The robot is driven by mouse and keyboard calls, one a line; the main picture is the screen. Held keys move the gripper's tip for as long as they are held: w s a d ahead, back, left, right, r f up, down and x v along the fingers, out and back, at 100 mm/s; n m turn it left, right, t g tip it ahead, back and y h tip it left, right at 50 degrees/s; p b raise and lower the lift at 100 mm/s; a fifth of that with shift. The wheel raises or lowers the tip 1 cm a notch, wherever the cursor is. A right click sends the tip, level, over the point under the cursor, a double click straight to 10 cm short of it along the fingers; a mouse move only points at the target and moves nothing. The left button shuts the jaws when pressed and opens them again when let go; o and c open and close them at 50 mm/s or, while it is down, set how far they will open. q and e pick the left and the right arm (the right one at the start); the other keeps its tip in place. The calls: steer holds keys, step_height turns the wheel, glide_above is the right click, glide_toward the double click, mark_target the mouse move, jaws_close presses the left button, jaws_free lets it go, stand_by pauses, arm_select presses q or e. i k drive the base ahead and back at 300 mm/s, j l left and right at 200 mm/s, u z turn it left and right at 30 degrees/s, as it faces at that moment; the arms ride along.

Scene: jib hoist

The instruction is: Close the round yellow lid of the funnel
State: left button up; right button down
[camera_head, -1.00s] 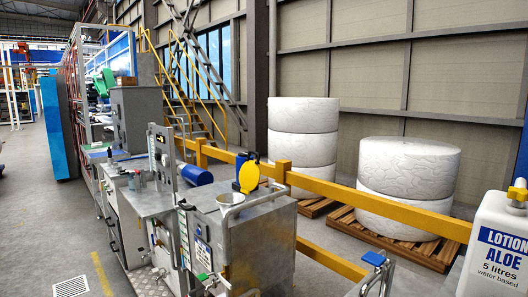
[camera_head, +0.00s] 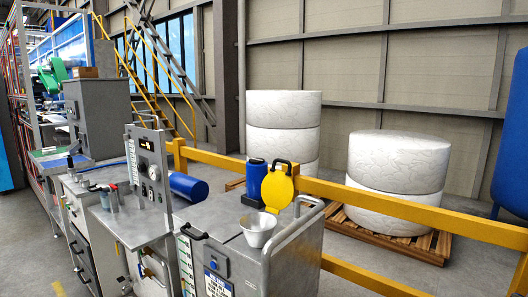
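The round yellow lid (camera_head: 277,188) stands raised, nearly upright, behind the funnel, with a dark handle near its top. The funnel (camera_head: 258,229) is a light grey cone on top of a metal cabinet (camera_head: 222,240), and its mouth is uncovered. The lid is at the far right side of the funnel's rim, and the joint between them is too small to make out. Neither of my grippers shows in the head view.
A metal rail handle (camera_head: 296,226) runs along the cabinet's right edge. A yellow barrier (camera_head: 400,209) runs behind, before white rolls (camera_head: 397,165) on pallets. Floor shows at the lower right.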

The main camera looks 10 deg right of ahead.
mark_target(277, 190)
steer(key=i+j, duration=0.2)
steer(key=j, duration=0.15)
steer(key=i+j, duration=0.2)
steer(key=i+j+z, duration=0.1)
steer(key=i+j, duration=0.15)
steer(key=j, duration=0.2)
steer(key=i+j, duration=0.15)
steer(key=j, duration=0.2)
steer(key=i+j, duration=0.2)
steer(key=j, duration=0.15)
steer(key=i+j, duration=0.2)
steer(key=j, duration=0.15)
steer(key=i+j+z, duration=0.1)
steer(key=j, duration=0.25)
steer(key=i, duration=0.1)
